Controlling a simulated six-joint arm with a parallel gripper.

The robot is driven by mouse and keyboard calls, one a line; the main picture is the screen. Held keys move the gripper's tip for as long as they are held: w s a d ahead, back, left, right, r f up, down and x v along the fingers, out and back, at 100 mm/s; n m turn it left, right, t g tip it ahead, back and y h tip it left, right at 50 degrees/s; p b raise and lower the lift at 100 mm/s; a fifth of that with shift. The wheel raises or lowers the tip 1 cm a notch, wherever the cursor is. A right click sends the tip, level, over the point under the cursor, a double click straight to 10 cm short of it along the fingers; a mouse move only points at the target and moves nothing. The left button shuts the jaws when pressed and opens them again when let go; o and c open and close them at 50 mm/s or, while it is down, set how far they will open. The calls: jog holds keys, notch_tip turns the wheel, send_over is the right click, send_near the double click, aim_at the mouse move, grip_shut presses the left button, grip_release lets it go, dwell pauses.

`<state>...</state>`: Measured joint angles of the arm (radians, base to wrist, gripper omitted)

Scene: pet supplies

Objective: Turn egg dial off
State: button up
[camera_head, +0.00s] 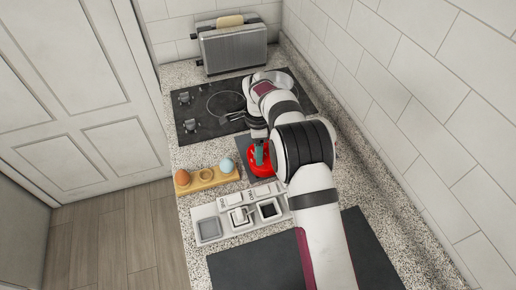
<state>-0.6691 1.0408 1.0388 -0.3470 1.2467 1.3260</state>
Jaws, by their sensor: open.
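I cannot tell for sure which part is the egg dial. Two small grey knobs, a far knob (184,97) and a near knob (190,126), stand on the left side of the black cooktop (210,137). My gripper (231,118) is open over the cooktop's near part, to the right of the near knob and apart from it. No object shows between its dark fingers. A red round item (259,169) with a teal upright part sits on a dark mat below my wrist, partly hidden by my arm.
A wooden holder (205,184) carries a brown egg (182,177) and a blue egg (226,165). A white tray (224,216) with compartments stands nearer. A steel toaster (234,50) with bread is at the back. A dark mat (260,262) lies in front. A tiled wall (420,70) bounds the right.

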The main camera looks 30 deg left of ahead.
grip_shut()
dwell(0.5)
jog(key=n, duration=0.7)
jog(key=shift+n, duration=0.3)
jog(key=n, duration=0.4)
jog(key=shift+n, duration=2.1)
